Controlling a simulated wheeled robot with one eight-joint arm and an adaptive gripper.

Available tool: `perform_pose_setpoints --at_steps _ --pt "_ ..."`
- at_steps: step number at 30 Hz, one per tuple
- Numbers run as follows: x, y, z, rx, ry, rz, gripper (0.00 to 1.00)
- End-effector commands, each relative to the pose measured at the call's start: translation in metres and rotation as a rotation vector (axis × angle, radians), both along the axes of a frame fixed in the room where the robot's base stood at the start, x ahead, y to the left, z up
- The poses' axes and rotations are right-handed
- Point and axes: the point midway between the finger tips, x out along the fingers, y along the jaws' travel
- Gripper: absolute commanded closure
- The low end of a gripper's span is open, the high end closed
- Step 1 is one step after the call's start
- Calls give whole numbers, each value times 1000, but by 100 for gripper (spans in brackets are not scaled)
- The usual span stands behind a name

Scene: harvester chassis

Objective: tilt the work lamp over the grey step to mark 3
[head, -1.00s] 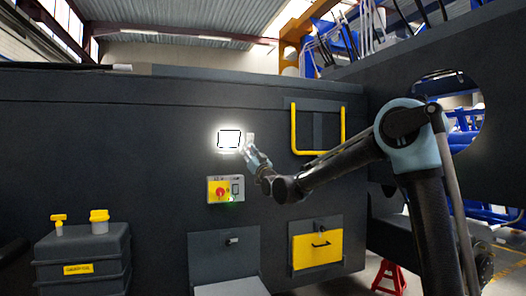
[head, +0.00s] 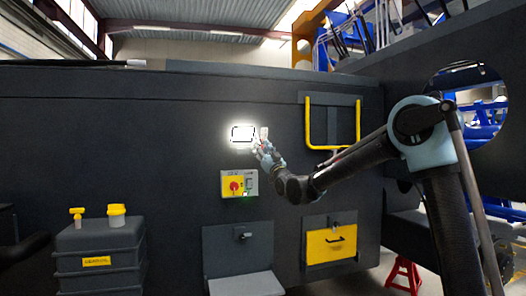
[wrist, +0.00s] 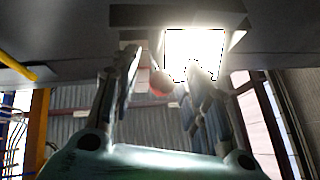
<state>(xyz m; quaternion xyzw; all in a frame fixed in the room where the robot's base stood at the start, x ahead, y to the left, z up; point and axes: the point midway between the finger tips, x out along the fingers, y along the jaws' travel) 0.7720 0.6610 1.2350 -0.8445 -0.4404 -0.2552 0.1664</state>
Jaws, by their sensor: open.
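The work lamp (head: 242,134) is lit and glares white on the dark wall, above the grey step (head: 245,284). In the wrist view the lamp (wrist: 194,55) is a bright square panel at the top, near my right fingertip. A small orange-red ball (wrist: 161,82), perhaps the lamp's knob, shows between my fingers. My gripper (head: 261,147) is at the lamp's right side, close to it. In the wrist view my gripper (wrist: 160,75) has its two fingers apart, one either side of the ball. Touching cannot be told. The marks cannot be made out in the glare.
A panel with a red knob (head: 234,186) sits below the lamp. A yellow U-shaped rail (head: 308,125) is right of it. A yellow drawer front (head: 330,244) is lower right. A dark canister (head: 100,250) with yellow caps stands at lower left.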

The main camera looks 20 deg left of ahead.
Motion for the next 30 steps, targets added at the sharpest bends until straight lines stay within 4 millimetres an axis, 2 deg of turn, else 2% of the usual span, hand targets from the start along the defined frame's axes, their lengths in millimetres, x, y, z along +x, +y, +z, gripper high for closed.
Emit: perform_pose_setpoints --at_steps 7,21,30 --pt "-9 -11 -10 0 -1 1 58" --pt "-48 -67 -59 -1 1 0 58" --pt "-57 -80 -71 0 2 0 58"
